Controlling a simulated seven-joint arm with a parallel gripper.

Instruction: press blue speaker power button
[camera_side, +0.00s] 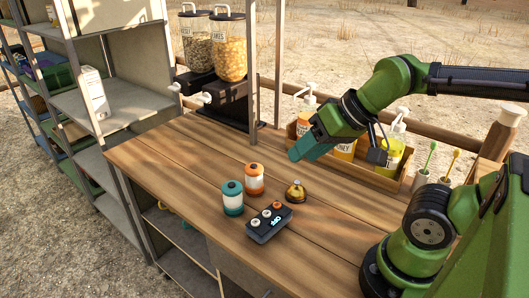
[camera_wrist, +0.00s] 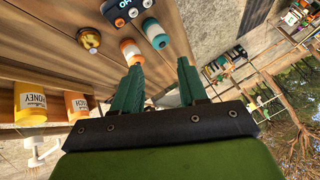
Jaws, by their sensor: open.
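A teal-blue and white cylinder with a dark top (camera_side: 232,198) stands upright on the wooden counter; of the things in view it best fits the blue speaker. It also shows in the wrist view (camera_wrist: 155,34). Its power button is too small to tell. My gripper (camera_side: 304,150) is above the counter, to the right of and behind the cylinder, apart from it. In the wrist view my gripper (camera_wrist: 158,70) has its two teal fingers spread with nothing between them.
An orange cylinder (camera_side: 254,179) stands close beside the teal one. A dark box with knobs (camera_side: 268,223) and a gold bell (camera_side: 296,191) are nearby. A wooden tray (camera_side: 398,185) of bottles lies behind. The counter's left part is clear.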

